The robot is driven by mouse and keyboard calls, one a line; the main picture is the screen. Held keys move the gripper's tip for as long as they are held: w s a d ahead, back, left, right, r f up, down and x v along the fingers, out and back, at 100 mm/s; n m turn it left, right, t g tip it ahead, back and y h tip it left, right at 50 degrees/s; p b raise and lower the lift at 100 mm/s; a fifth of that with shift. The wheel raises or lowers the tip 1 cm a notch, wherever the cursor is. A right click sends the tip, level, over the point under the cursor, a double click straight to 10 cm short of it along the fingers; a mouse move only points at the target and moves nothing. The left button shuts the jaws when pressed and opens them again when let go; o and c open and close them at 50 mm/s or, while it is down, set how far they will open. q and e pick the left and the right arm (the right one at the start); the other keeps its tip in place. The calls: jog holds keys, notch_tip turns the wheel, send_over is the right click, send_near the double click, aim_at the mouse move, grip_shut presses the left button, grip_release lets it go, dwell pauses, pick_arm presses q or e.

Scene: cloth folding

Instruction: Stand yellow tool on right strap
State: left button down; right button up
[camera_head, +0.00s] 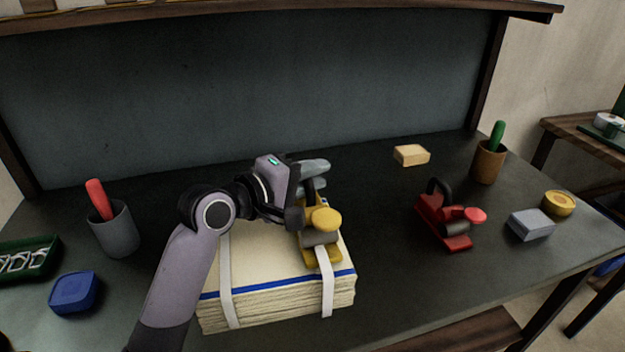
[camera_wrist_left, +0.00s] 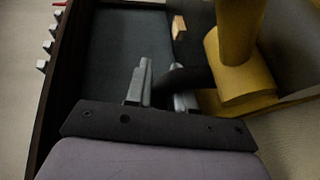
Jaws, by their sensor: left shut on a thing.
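The yellow tool (camera_head: 322,220) has a round yellow knob, a grey roller and a dark handle. My left gripper (camera_head: 307,192) is shut on its dark handle. In the left wrist view, the fingers (camera_wrist_left: 162,92) close around the dark handle, and the yellow body (camera_wrist_left: 240,75) fills the upper right. The tool is upright over the right strap (camera_head: 327,284), a white band around the folded cloth stack (camera_head: 275,265). I cannot tell whether its base touches the strap. The left strap (camera_head: 225,275) is bare in front. My right gripper is not in view.
A red tool (camera_head: 440,222) stands to the right, with a grey block (camera_head: 531,225) and yellow round container (camera_head: 558,203) beyond. A tan block (camera_head: 411,155) and brown cup (camera_head: 488,162) are behind. A grey cup (camera_head: 114,232) and blue box (camera_head: 73,292) are left.

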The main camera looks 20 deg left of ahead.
pick_arm(q)
jog(key=shift+f, duration=0.1)
dwell(0.3)
jog(key=c, duration=1.3)
grip_release()
jog(key=shift+f, duration=0.25)
jog(key=o, duration=0.3)
jog(key=shift+o, duration=0.2)
jog(key=shift+r, duration=0.2)
jog(key=v, duration=1.2)
jog(key=shift+f, duration=0.1)
